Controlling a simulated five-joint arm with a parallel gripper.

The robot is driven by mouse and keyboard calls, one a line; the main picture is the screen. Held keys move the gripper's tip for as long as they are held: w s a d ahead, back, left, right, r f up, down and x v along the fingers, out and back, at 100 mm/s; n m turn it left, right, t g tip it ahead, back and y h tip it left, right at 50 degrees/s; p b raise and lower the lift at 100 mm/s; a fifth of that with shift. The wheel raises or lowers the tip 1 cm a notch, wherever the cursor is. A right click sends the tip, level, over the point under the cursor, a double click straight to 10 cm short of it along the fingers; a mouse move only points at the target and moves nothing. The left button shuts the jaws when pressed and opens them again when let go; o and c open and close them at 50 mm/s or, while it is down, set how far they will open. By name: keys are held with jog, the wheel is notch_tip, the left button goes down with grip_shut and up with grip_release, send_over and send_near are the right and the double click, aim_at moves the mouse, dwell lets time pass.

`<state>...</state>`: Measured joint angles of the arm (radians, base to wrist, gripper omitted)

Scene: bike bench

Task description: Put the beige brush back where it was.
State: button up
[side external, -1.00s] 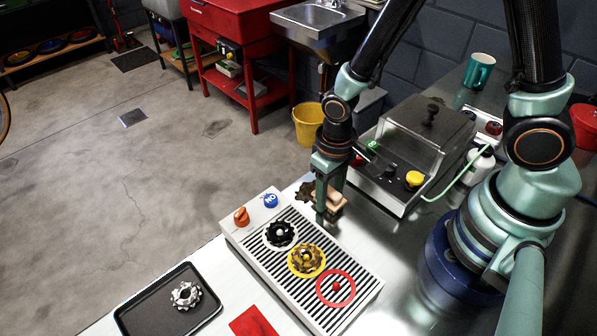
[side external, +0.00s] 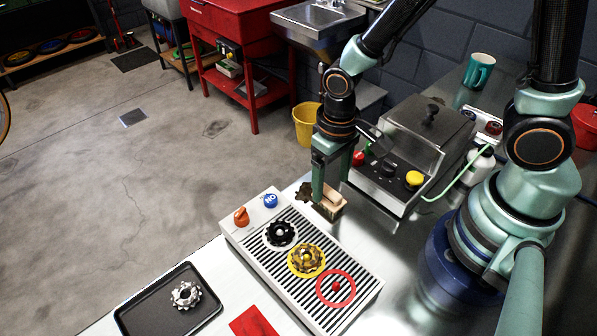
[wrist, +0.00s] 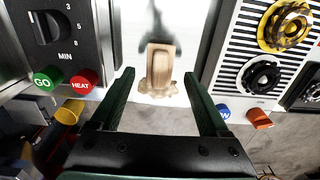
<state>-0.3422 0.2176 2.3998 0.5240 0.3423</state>
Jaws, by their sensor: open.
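The beige brush (side external: 331,209) rests on the metal bench, just beyond the drip grate and beside the heater box. It also shows in the wrist view (wrist: 159,70), ahead of my fingertips and between their lines. My gripper (side external: 332,182) is open above the brush, with its fingers spread and pointing down. In the wrist view the two green fingers (wrist: 157,80) stand apart, one at each side of the brush, with nothing gripped. The brush's underside is hidden.
The heater box (side external: 400,165) with its yellow knob stands close to the right of my gripper. The striped grate unit (side external: 290,262) with several sprockets lies in front. A black tray (side external: 150,308) holds a silver sprocket.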

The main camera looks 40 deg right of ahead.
aim_at(330, 191)
jog(key=d+r+t, duration=0.2)
jog(key=d+r, duration=0.3)
jog(key=r, duration=0.5)
jog(key=w+d+r+t, duration=0.1)
jog(key=d+r+t, duration=0.2)
jog(key=r, duration=0.7)
jog(key=shift+d+r+t, duration=0.15)
jog(key=shift+d+t, duration=0.15)
jog(key=shift+d, duration=0.65)
